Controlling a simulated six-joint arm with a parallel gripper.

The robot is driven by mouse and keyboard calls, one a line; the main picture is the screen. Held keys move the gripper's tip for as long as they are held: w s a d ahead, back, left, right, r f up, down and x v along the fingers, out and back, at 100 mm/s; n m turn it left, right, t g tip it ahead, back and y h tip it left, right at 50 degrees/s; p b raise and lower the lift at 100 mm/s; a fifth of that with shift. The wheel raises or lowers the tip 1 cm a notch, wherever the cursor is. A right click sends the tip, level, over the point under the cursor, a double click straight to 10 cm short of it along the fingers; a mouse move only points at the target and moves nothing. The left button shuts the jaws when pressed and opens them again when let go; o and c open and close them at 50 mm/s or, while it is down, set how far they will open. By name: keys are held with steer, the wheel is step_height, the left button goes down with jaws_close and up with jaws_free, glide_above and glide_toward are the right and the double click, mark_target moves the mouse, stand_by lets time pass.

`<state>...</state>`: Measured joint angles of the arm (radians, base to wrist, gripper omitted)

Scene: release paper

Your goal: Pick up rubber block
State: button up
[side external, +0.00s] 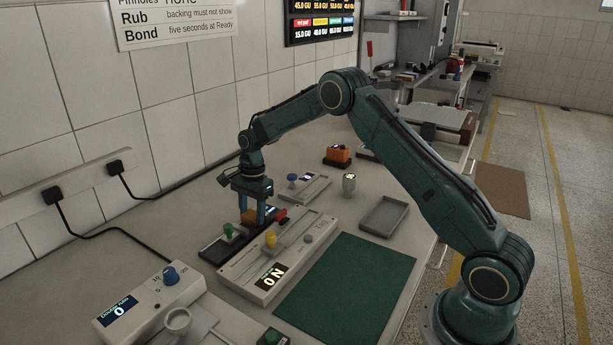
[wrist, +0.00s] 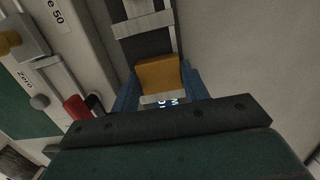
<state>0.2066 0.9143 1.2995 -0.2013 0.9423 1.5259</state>
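An orange-tan block (side external: 249,216), which looks like the rubber block, sits on a dark device with a green knob (side external: 228,230) near the wall side of the bench. My gripper (side external: 251,212) points down over it, with its blue fingers on either side of the block. In the wrist view the block (wrist: 160,74) shows between the two blue fingertips (wrist: 160,88). The fingers lie close along its sides; I cannot tell whether they touch it. The block's lower part is partly hidden by the gripper and the device.
A grey device with a yellow knob (side external: 271,239) stands close beside the block, with a red part (side external: 282,214) near the fingers. A green mat (side external: 347,285) and an empty grey tray (side external: 385,215) lie to the right. A dial box (side external: 148,301) stands at the front left.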

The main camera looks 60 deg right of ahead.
mark_target(252, 214)
steer(key=c, duration=0.3)
steer(key=shift+r, duration=0.1)
steer(key=shift+r, duration=4.9)
